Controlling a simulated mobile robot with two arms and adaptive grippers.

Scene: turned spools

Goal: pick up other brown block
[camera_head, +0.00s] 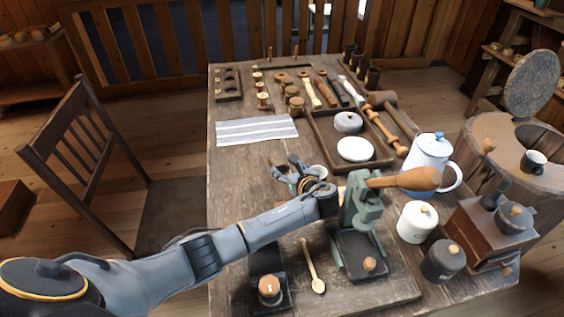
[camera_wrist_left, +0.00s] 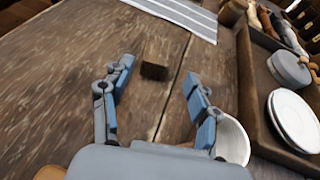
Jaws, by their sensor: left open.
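A small brown block (camera_wrist_left: 154,67) lies on the wooden table in the left wrist view. It is ahead of my left gripper (camera_wrist_left: 152,98), between the lines of its two fingers and slightly beyond their tips. The left gripper is open, with nothing between its blue-grey fingers. In the head view the left gripper (camera_head: 289,174) is low over the middle of the table. I cannot make out the block in the head view. A second brown block cannot be told in either view. My right gripper is not in view.
A white cup (camera_wrist_left: 235,140) stands close by the right finger. A striped cloth (camera_head: 256,130) lies beyond the gripper. A wooden tray (camera_head: 323,139) with a plate (camera_head: 355,149) is to the right. A green press (camera_head: 362,207) stands beside my left forearm.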

